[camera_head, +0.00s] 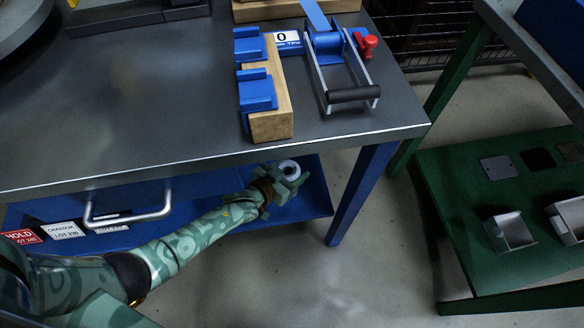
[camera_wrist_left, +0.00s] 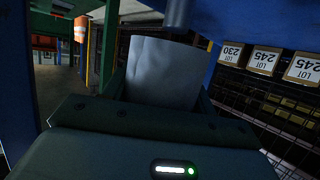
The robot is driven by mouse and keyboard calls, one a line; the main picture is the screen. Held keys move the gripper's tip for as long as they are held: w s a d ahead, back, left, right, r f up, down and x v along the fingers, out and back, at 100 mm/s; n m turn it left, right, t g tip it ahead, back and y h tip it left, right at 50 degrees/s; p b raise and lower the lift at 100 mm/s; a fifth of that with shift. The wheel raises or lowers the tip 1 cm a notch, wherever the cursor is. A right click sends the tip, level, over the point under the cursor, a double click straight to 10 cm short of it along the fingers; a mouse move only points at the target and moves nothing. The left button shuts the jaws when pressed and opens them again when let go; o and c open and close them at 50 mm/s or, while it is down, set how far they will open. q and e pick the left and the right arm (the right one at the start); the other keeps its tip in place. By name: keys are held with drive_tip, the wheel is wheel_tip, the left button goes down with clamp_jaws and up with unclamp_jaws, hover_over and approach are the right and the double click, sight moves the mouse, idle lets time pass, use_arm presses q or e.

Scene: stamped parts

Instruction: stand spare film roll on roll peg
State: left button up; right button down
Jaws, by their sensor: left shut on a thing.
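My left gripper (camera_head: 284,180) reaches under the front edge of the grey-topped bench, over the blue lower shelf (camera_head: 313,203). It is shut on the spare film roll (camera_head: 290,167), a pale roll with a dark centre hole. In the left wrist view the pale roll (camera_wrist_left: 163,72) sits between the fingers. A dark grey cylinder (camera_wrist_left: 178,14) shows at the roll's top edge there; I cannot tell whether it is the roll peg or whether it touches the roll. The peg cannot be made out in the head view. My right gripper is not in view.
The bench top (camera_head: 150,110) holds a wooden block with blue clips (camera_head: 268,122) and a film dispenser with a black handle (camera_head: 353,95). A blue bench leg (camera_head: 362,190) stands right of the gripper. A drawer handle (camera_head: 128,217) is at left. A green table (camera_head: 465,230) stands right.

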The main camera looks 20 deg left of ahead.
sight(292, 177)
use_arm(q)
drive_tip(key=shift+f+b, duration=0.55)
drive_tip(key=shift+f, duration=0.25)
drive_tip(key=shift+f+b, duration=0.35)
drive_tip(key=shift+f, duration=0.65)
drive_tip(key=shift+f, duration=0.45)
drive_tip(key=shift+r, duration=0.15)
drive_tip(key=shift+r+p, duration=1.95)
drive_tip(key=shift+r, duration=0.25)
drive_tip(key=shift+f+b, duration=1.65)
drive_tip(key=shift+f, duration=0.75)
drive_tip(key=o, duration=1.1)
drive_tip(key=shift+o, duration=0.2)
